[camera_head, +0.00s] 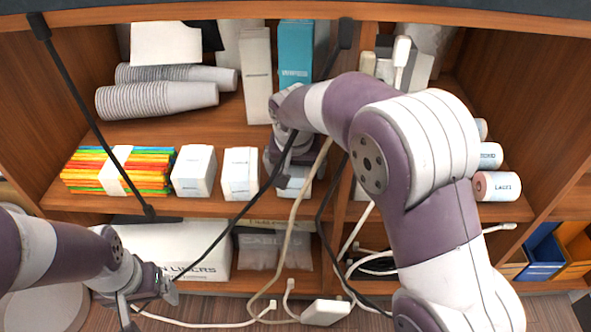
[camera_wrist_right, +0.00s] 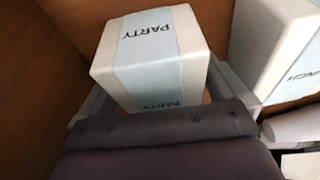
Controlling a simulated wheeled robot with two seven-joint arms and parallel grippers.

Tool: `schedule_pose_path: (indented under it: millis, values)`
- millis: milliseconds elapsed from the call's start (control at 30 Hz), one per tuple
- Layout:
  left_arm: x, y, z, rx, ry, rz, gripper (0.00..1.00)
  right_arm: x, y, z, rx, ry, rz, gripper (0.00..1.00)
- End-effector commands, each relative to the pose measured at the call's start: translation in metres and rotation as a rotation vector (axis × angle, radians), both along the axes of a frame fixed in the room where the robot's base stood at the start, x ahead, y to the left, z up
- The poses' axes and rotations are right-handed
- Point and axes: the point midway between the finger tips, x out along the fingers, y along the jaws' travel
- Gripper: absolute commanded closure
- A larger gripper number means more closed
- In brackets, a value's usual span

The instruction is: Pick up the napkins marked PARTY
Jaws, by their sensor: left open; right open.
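The napkins marked PARTY (camera_wrist_right: 150,50) are a white block with a pale blue band, filling the middle of the right wrist view. In the head view, a white block (camera_head: 293,188) shows below my right gripper on the middle shelf, mostly hidden by it; it appears to be the same pack. My right gripper (camera_head: 292,162) is open, with its grey fingers at either side of the pack; I cannot tell whether they touch it. My left gripper (camera_head: 146,297) is low at the left, open and apart from the shelf goods.
A white pack with a band ending in "NCH" (camera_wrist_right: 285,50) stands close to the right in the wrist view. White packs (camera_head: 194,171) (camera_head: 240,174) and colourful stacks (camera_head: 118,170) share the shelf. Cup stacks (camera_head: 157,98) lie above. Loose cables (camera_head: 290,225) hang in front.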

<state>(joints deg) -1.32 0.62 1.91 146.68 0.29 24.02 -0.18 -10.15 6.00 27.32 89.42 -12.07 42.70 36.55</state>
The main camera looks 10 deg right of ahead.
Motion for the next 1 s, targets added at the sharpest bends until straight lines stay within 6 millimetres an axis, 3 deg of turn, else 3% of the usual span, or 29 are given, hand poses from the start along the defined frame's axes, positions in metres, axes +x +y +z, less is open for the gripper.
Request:
schedule_pose_path:
  millis: [33,167,200,567,833,1000]
  values:
    - [0.0,0.0,0.0,0.0,0.0,0.0,0.15,0.0,0.0,0.0,0.0,0.0,0.0,0.06]
    - [0.0,0.0,0.0,0.0,0.0,0.0,0.15,0.0,0.0,0.0,0.0,0.0,0.0,0.49]
    - [0.0,0.0,0.0,0.0,0.0,0.0,0.15,0.0,0.0,0.0,0.0,0.0,0.0,0.53]
    - [0.0,0.0,-0.005,0.0,0.0,0.0,0.15,0.0,0.0,0.004,0.001,-0.001,-0.001,0.53]
    - [0.0,0.0,0.036,0.0,0.0,0.0,0.15,0.001,0.0,0.049,0.0,-0.002,0.0,0.53]
    - [0.0,0.0,0.043,0.0,0.0,0.0,0.15,-0.033,0.011,0.045,-0.001,0.001,0.003,0.53]
